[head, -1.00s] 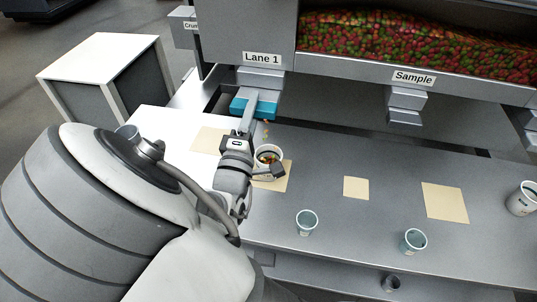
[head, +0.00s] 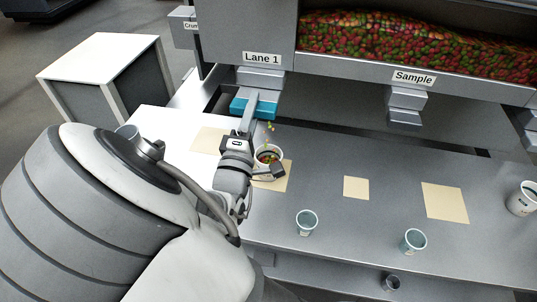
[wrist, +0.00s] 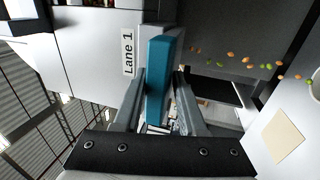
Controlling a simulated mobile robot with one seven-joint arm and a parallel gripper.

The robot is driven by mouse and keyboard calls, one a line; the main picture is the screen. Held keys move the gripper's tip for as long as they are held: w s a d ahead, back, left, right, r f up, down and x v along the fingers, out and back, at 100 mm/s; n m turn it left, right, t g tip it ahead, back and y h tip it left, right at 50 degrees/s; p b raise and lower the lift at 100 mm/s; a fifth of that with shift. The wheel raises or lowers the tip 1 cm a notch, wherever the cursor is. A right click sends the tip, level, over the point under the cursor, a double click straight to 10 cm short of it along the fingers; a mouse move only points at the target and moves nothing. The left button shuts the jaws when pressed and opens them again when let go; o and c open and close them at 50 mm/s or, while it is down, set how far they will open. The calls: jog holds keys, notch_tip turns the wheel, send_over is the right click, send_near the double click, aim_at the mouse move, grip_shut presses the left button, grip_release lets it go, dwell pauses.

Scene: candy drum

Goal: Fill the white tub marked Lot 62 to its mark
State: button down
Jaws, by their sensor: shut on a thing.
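A white tub (head: 268,156) stands on a tan mat (head: 283,180) below the Lane 1 outlet, with coloured candies inside. Any lot marking or fill mark on it is not readable. Its rim is at the right edge of the wrist view (wrist: 315,86). My gripper (head: 251,113) is shut on the teal handle (head: 267,108) of Lane 1; the handle (wrist: 158,70) is between the fingers in the wrist view. Loose candies (head: 270,127) fall from the outlet towards the tub. My wrist partly hides the tub's left side.
Two pale blue cups (head: 307,222) (head: 413,241) stand at the front of the counter. Another white tub (head: 521,198) stands at the far right. Bare tan mats (head: 356,188) (head: 445,202) lie between. The Sample outlet (head: 405,108) hangs over the counter, beneath a candy-filled window (head: 390,45).

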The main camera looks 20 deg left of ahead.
jog(key=shift+r, duration=0.25)
jog(key=shift+f+x, duration=0.2)
jog(key=shift+x, duration=0.7)
jog(key=shift+f+x, duration=0.2)
jog(key=shift+x, duration=0.65)
jog(key=shift+r, duration=0.1)
jog(key=shift+r+p+v, duration=0.2)
jog(key=shift+p+v, duration=0.15)
jog(key=shift+v, duration=0.4)
jog(key=shift+r+p+v, duration=0.15)
jog(key=shift+p+v, duration=0.2)
jog(key=shift+v, duration=0.4)
jog(key=shift+s+f, duration=0.1)
